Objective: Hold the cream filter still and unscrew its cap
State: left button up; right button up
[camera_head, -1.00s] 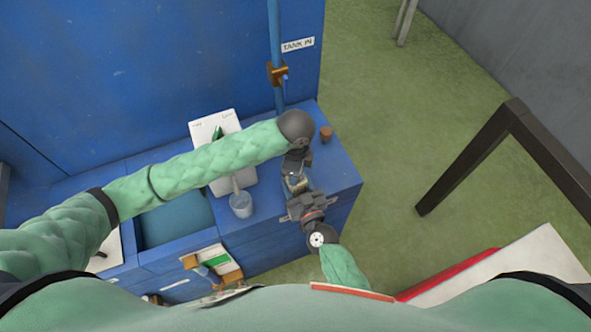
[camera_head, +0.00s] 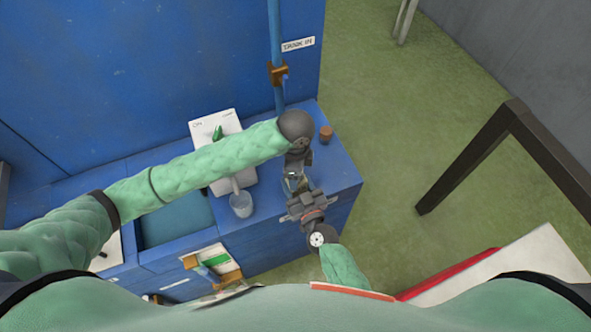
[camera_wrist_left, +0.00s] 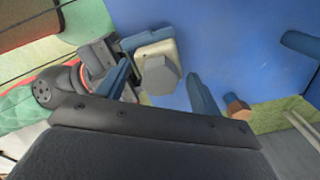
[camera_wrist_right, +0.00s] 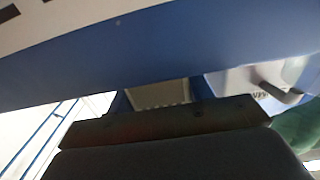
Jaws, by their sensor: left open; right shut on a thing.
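The cream filter (camera_wrist_left: 168,48) shows in the left wrist view with its grey hexagonal cap (camera_wrist_left: 160,76) facing that camera. My left gripper (camera_wrist_left: 160,88) is open, with one blue finger on each side of the cap and a visible gap at the right finger. My right gripper (camera_wrist_right: 160,97) is shut on the cream filter; the filter's pale edge shows between its fingers. In the head view my left gripper (camera_head: 297,176) is just beyond my right gripper (camera_head: 302,193), and the filter between them is mostly hidden.
A blue bench (camera_head: 343,180) lies under the grippers. A blue pipe (camera_head: 276,50) rises at the back.

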pick_arm(q)
jog(key=shift+r, duration=2)
jog(key=m, duration=0.5)
jog(key=shift+w+m, duration=0.1)
jog(key=shift+m, duration=0.2)
jog(key=m, duration=1.8)
jog(key=shift+d+m, duration=0.1)
jog(key=shift+m, duration=0.2)
jog(key=shift+f, duration=0.2)
